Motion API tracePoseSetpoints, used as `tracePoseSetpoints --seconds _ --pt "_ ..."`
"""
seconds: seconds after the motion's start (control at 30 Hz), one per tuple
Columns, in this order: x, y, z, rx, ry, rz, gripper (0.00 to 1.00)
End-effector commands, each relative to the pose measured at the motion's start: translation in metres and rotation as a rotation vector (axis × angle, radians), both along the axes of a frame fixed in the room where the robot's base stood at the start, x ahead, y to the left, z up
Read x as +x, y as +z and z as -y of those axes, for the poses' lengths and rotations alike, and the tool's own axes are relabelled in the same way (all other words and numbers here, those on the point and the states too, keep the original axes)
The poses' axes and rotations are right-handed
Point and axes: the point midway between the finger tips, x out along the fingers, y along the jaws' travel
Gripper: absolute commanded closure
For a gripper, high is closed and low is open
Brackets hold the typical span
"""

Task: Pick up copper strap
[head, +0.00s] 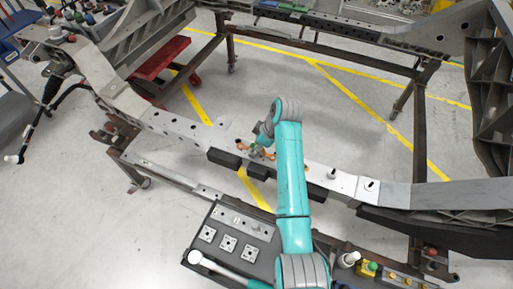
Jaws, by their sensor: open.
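My teal arm reaches over the grey metal chassis rail (312,172) in the head view. My gripper (256,149) is open at the rail's top, left of the arm. A small copper-coloured piece, seemingly the copper strap (268,155), shows at the rail beside the gripper. The gripper and arm partly hide it. I cannot tell whether the fingers touch it or stand around it.
A dark tray (236,226) in front of the rail holds several square metal plates and a white-headed tool (195,257). Small coloured parts (373,267) lie at lower right. A red cart (160,57) stands behind left. Rusty frame legs surround open floor.

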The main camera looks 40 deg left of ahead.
Motion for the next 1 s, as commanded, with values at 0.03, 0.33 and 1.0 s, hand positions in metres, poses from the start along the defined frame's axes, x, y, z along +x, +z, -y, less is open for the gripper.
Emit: tracePoseSetpoints --seconds 0.03,0.33,1.0 --pt "0.000 -0.002 -0.001 0.000 0.000 0.000 0.49" --pt "0.000 -0.004 -0.002 0.000 0.000 0.001 0.61" --pt "0.000 0.008 -0.002 0.002 0.000 0.003 1.00"
